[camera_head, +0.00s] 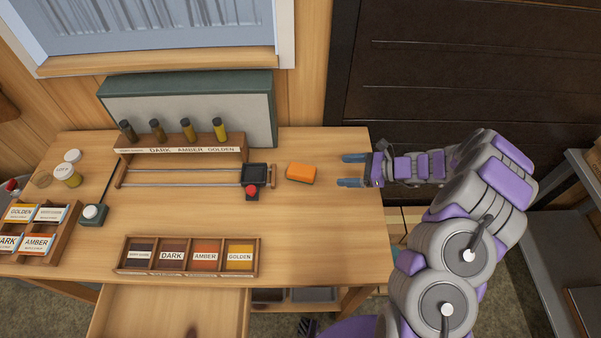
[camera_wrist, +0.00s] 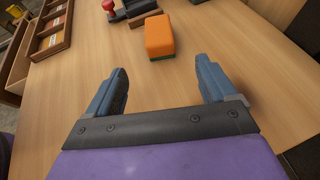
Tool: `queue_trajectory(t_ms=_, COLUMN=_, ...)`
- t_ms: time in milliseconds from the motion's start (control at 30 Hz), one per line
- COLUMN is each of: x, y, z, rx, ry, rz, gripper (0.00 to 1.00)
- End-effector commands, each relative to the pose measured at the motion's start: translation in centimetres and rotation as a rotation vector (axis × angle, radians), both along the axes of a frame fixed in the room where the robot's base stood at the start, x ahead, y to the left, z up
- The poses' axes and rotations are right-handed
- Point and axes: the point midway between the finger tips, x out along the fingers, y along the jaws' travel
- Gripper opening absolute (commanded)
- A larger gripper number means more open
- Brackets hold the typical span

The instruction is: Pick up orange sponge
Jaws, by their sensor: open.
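The orange sponge (camera_head: 301,172) lies flat on the wooden table, near its right end, with a thin green layer along its bottom edge. In the wrist view the sponge (camera_wrist: 159,36) is ahead of the fingers, slightly left of the middle of the gap. My gripper (camera_head: 352,171) is open and empty, to the right of the sponge at the table's right edge. Its two blue fingers point at the sponge, and a stretch of bare table lies between. My gripper's fingers (camera_wrist: 161,82) show spread apart in the wrist view, and nothing is between them.
A black sliding holder with a red knob (camera_head: 251,189) sits on rails just left of the sponge. A rack of several bottles (camera_head: 180,150) stands behind. A labelled tray (camera_head: 187,256) lies at the front, above an open drawer (camera_head: 168,312). Table around the sponge's right side is clear.

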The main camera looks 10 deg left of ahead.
Motion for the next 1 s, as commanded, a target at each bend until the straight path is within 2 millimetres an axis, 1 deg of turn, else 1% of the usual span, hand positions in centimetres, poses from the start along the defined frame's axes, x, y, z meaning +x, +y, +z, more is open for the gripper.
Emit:
queue_trajectory(t_ms=33, x=-0.1, y=1.0, z=-0.6, rx=0.001, ry=0.002, rz=0.004, gripper=0.85)
queue_trajectory(t_ms=100, x=-0.1, y=2.3, z=-1.1, rx=0.001, ry=0.002, rz=0.003, gripper=0.85)
queue_trajectory(t_ms=400, x=0.1, y=7.2, z=-3.2, rx=-0.001, ry=-0.001, rz=0.003, gripper=0.85)
queue_trajectory(t_ms=500, x=0.1, y=8.1, z=-3.5, rx=0.000, ry=-0.001, rz=0.002, gripper=0.85)
queue_trajectory(t_ms=667, x=0.1, y=8.9, z=-3.7, rx=-0.001, ry=-0.002, rz=0.002, gripper=0.85)
queue_trajectory(t_ms=1000, x=0.0, y=12.8, z=-5.6, rx=-0.002, ry=-0.002, rz=0.002, gripper=0.85)
